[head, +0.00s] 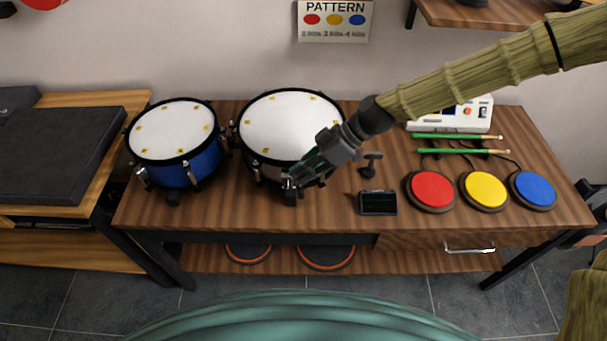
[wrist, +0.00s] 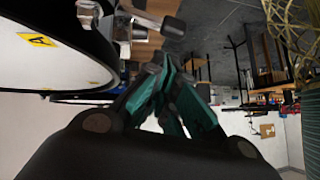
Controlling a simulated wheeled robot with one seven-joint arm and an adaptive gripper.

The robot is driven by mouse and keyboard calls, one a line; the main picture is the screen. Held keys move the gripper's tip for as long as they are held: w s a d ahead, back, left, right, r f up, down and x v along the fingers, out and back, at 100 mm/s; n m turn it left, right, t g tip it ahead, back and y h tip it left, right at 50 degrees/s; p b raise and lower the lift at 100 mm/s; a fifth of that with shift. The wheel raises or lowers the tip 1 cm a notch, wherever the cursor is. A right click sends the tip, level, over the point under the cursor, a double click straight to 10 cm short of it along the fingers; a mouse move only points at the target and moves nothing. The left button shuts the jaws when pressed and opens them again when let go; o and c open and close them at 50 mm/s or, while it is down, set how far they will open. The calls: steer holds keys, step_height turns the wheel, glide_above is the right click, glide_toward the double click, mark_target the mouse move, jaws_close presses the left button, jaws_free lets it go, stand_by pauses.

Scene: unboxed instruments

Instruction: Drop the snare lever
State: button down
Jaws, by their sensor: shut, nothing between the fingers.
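The snare drum (head: 283,125), with a white head, black rim and small yellow marks, stands in the middle-left of the table. A small dark-and-silver fitting, which looks like the snare lever (head: 290,190), sits on its near side. It seems to show in the wrist view (wrist: 150,22) as a grey piece beside the drum. My gripper (head: 297,175) reaches in from the right, its fingers shut and empty at the drum's near right side, close to the fitting. I cannot tell whether they touch. My gripper hides part of the drum's side. In the wrist view the fingertips (wrist: 168,65) are together.
A blue drum (head: 173,141) stands left of the snare drum. To the right are a small dark screen (head: 378,203), a dark stand (head: 371,165), red (head: 432,189), yellow (head: 485,189) and blue (head: 535,188) pads, and green sticks (head: 460,152). The table's front edge (head: 290,225) is clear.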

steer(key=shift+w+r+p, duration=0.25)
steer(key=shift+r+p, duration=0.1)
steer(key=shift+r, duration=0.85)
steer(key=b+v, duration=0.2)
steer(key=v, duration=0.7)
steer(key=shift+w+d, duration=0.2)
steer(key=shift+d, duration=0.15)
